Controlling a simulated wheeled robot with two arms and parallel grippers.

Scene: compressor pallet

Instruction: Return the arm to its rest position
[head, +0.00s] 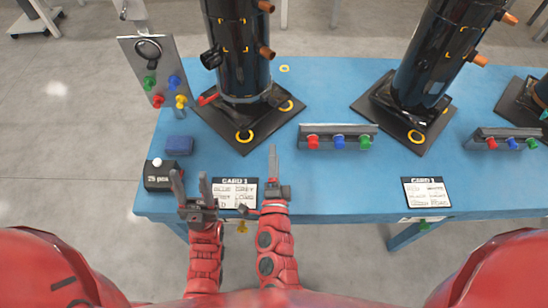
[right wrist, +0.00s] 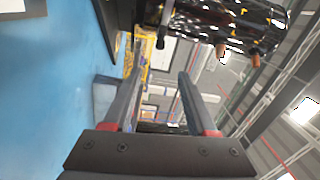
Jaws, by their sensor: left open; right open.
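My left gripper (head: 190,176) points up the picture in front of the blue table's near edge, left of the first card (head: 235,194). Its two dark fingers are apart with nothing between them. My right gripper (head: 273,164) is just right of that card, over the table's near edge, seen nearly edge-on in the head view. In the right wrist view its two fingers (right wrist: 158,85) are apart and hold nothing. Both red forearms come up from the bottom of the head view, close side by side.
Black compressors (head: 238,45) stand on dark plates on the blue table (head: 315,190). A rack with red, blue and green knobs (head: 338,136), a black box (head: 160,175), a blue block (head: 180,145) and a second card (head: 426,192) lie around. Grey floor is clear at left.

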